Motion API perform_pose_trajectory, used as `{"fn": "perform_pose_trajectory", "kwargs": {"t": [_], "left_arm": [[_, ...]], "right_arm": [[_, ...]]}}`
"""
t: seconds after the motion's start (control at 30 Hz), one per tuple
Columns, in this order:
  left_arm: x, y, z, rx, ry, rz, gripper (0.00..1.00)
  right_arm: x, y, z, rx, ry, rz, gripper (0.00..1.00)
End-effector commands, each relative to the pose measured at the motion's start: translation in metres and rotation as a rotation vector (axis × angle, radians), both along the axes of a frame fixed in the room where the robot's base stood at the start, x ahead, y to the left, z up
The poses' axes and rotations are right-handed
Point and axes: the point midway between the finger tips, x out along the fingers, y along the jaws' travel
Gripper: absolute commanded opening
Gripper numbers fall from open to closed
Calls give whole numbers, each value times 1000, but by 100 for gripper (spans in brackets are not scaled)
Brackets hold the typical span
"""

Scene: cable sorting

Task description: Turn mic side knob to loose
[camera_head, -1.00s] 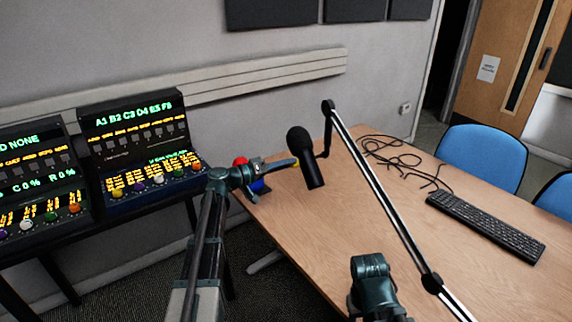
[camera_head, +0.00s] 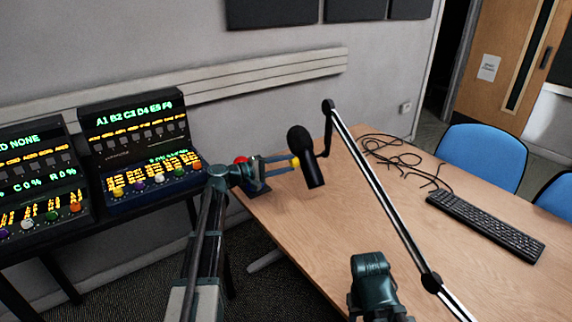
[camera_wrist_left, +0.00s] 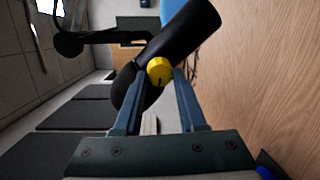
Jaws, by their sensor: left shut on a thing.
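The black microphone (camera_head: 311,168) hangs from a jointed boom arm (camera_head: 378,190) over the table's left part; its body also shows in the left wrist view (camera_wrist_left: 183,38). A yellow side knob (camera_wrist_left: 159,71) with a dark mark pointing roughly down in that picture sits on the microphone; it shows small in the head view (camera_head: 295,163). My left gripper (camera_head: 290,163) reaches in from the left and is shut on the yellow knob, one finger on each side. My right arm shows only as a dark link at the bottom; its fingers are out of view.
The wooden table (camera_head: 330,230) is mostly bare. A black keyboard (camera_head: 486,227) and tangled black cable (camera_head: 395,155) lie on it. A red-topped object (camera_head: 240,160) stands behind my left wrist. Lit panels (camera_head: 150,150) stand at left. Blue chairs (camera_head: 480,158) stand behind the table.

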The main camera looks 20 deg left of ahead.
Motion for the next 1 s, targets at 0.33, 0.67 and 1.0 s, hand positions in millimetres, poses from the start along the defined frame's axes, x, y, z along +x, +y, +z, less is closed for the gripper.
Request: {"fn": "perform_pose_trajectory", "kwargs": {"t": [0.33, 0.67, 1.0], "left_arm": [[0, 1, -1, -65, 75, 1, 0], [0, 1, -1, -72, 83, 1, 0], [0, 0, -1, -72, 83, 0, 70]], "right_arm": [[0, 0, 0, 0, 0, 0, 50], [0, 0, 0, 0, 0, 0, 50], [0, 0, 0, 0, 0, 0, 50]]}}
